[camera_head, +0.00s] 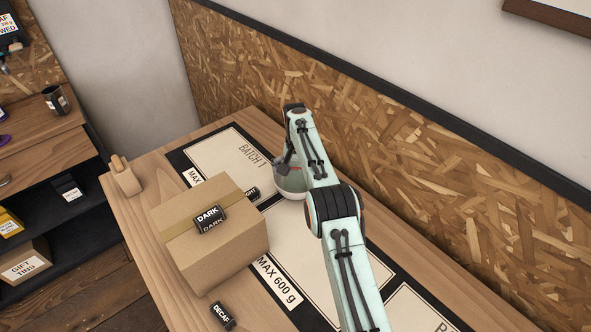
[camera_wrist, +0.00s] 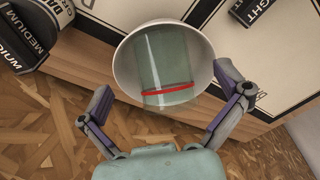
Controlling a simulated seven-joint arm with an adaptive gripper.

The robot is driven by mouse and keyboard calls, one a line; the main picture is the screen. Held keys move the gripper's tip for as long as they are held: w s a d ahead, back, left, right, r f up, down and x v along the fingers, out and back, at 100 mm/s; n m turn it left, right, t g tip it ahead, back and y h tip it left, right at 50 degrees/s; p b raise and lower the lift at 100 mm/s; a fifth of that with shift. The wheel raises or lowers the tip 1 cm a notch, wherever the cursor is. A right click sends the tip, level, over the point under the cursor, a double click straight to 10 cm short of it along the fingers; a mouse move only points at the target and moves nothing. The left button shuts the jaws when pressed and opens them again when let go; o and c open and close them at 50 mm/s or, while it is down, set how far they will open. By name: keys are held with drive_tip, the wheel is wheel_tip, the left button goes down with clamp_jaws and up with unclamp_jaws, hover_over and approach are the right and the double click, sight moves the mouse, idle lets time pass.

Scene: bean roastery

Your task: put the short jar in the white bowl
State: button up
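The short jar (camera_wrist: 166,70) is clear greenish glass with a red band. In the wrist view it lies within the outline of the white bowl (camera_wrist: 124,68), its banded end overlapping the near rim. I cannot tell whether it rests on the bowl or is just above it. My gripper (camera_wrist: 165,80) is open, with one finger on each side of the jar and gaps between. In the head view the bowl (camera_head: 291,194) stands on the table behind the box, partly hidden by my arm. The jar's red band shows faintly there; the rest is hard to make out.
A cardboard box (camera_head: 230,255) with a DARK label stands left of my arm. A wooden block (camera_head: 125,177) sits at the table's left edge, and a DECAF label block (camera_head: 222,316) in front. The chipboard wall (camera_head: 400,140) runs behind. Shelves stand at far left.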

wheel_tip(320, 180, up, 12)
drive_tip(key=s, duration=0.1)
drive_tip(key=s+d+r, duration=0.9)
drive_tip(key=s+r, duration=0.2)
drive_tip(key=s, duration=0.2)
drive_tip(key=s+d+f, duration=0.1)
drive_tip(key=s+f, duration=0.1)
drive_tip(key=s, duration=0.7)
drive_tip(key=s+d+f+g, duration=0.1)
drive_tip(key=s+d+f, duration=0.1)
drive_tip(key=s, duration=0.8)
drive_tip(key=s+d+f, duration=0.1)
drive_tip(key=s+f, duration=0.3)
drive_tip(key=s, duration=0.6)
drive_tip(key=shift+d+n+g+y, duration=0.3)
drive_tip(key=shift+y, duration=0.1)
